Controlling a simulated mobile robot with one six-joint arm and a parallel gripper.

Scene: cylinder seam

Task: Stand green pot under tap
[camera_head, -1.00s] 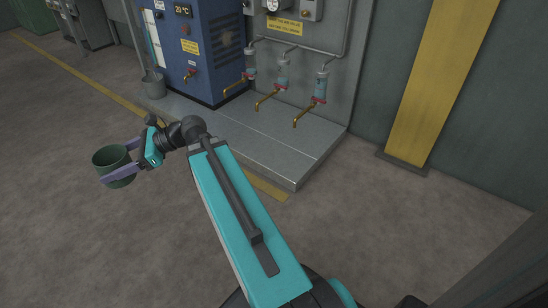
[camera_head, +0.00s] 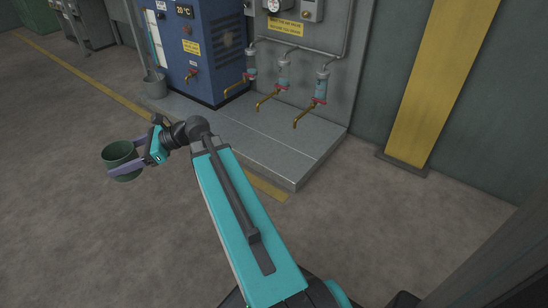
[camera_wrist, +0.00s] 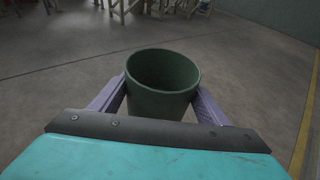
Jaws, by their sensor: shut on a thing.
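The green pot (camera_head: 122,161) is held upright, open end up, by my gripper (camera_head: 124,160) at the left of the head view, in front of the grey platform and over the floor. In the wrist view the pot (camera_wrist: 162,88) looks empty inside, and a purple finger lies against each side of it. Three taps with brass spouts stand in a row on the wall panel: a left tap (camera_head: 237,88), a middle tap (camera_head: 268,99) and a right tap (camera_head: 307,113). The pot is well left of the taps and apart from them.
The low grey platform (camera_head: 250,135) below the taps is bare. A grey bucket (camera_head: 154,86) stands beside the cabinet. A yellow pillar (camera_head: 432,90) is at the right. The floor around the pot is clear.

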